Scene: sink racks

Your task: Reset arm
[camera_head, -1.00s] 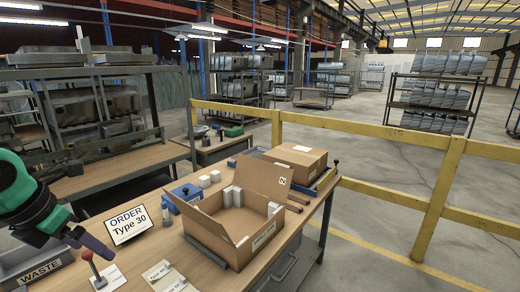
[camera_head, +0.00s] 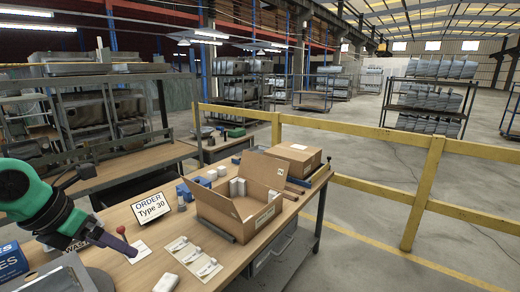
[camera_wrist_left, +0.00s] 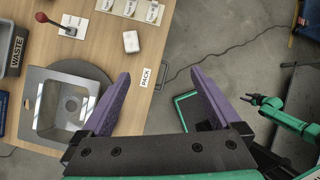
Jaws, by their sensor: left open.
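My left gripper (camera_head: 128,241) comes in from the left in the head view, above the workbench (camera_head: 160,262). In the left wrist view its two purple fingers (camera_wrist_left: 162,105) are spread wide with nothing between them. Below the fingers are the bench edge, a PACK label (camera_wrist_left: 146,77) and the grey floor. In the left wrist view a steel sink (camera_wrist_left: 68,108) lies on a dark pad near the left finger. My right gripper cannot be made out in the head view; a green arm shows at the right of the left wrist view.
An open cardboard box (camera_head: 236,206) and a closed box (camera_head: 292,158) stand on the bench. An order sign (camera_head: 152,208), a red-knobbed lever (camera_head: 97,233) and several white parts (camera_head: 208,267) are nearby. A yellow railing (camera_head: 360,188) runs behind. A white block (camera_wrist_left: 131,41) lies on the bench.

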